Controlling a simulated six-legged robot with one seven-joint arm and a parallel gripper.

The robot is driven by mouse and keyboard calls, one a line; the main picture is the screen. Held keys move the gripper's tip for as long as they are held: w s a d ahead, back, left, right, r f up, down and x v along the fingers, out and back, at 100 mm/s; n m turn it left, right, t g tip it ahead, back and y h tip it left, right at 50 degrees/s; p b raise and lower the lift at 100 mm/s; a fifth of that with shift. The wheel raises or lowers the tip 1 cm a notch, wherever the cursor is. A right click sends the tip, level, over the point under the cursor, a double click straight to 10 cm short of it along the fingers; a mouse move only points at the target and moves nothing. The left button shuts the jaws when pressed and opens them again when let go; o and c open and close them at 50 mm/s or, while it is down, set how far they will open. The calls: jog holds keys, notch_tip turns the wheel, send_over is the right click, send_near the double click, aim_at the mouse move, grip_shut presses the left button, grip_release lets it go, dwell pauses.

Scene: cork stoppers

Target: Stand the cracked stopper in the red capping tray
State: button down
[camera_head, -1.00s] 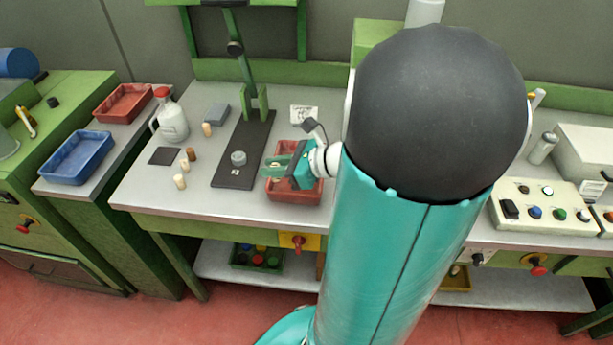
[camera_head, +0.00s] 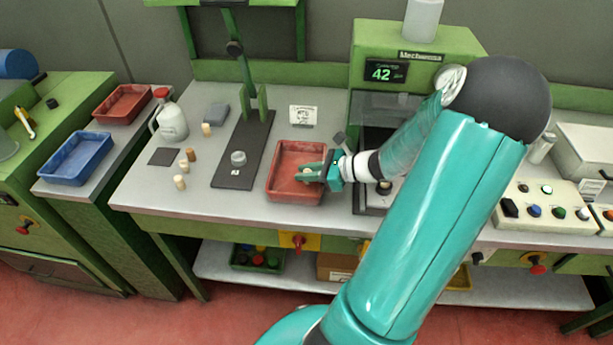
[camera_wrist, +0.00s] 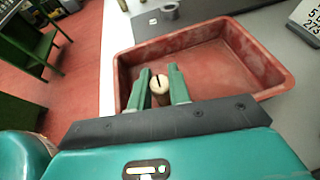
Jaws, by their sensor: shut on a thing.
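The red capping tray (camera_head: 282,160) sits on the grey bench in the head view, right of the dark base plate. It also shows in the wrist view (camera_wrist: 235,62), with a bare floor. My gripper (camera_head: 312,172) is over the right part of the tray in the head view. In the wrist view my gripper (camera_wrist: 160,88) is shut on a pale cork stopper (camera_wrist: 159,84) between its fingers. A dark slit marks the stopper's top end, and it looks roughly upright. I cannot tell whether its lower end touches the tray floor.
Several other stoppers (camera_head: 190,154) stand on the bench at left, near a dark square pad (camera_head: 164,156) and a white jug (camera_head: 171,120). A dark plate (camera_head: 228,172) carries a metal ring (camera_head: 238,158). A green weighing machine (camera_head: 375,72) stands behind my arm.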

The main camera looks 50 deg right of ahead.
jog(key=shift+f, duration=0.85)
jog(key=shift+f, duration=0.15)
jog(key=c, duration=1.3)
grip_release()
jog(key=v, duration=1.2)
jog(key=shift+r, duration=0.2)
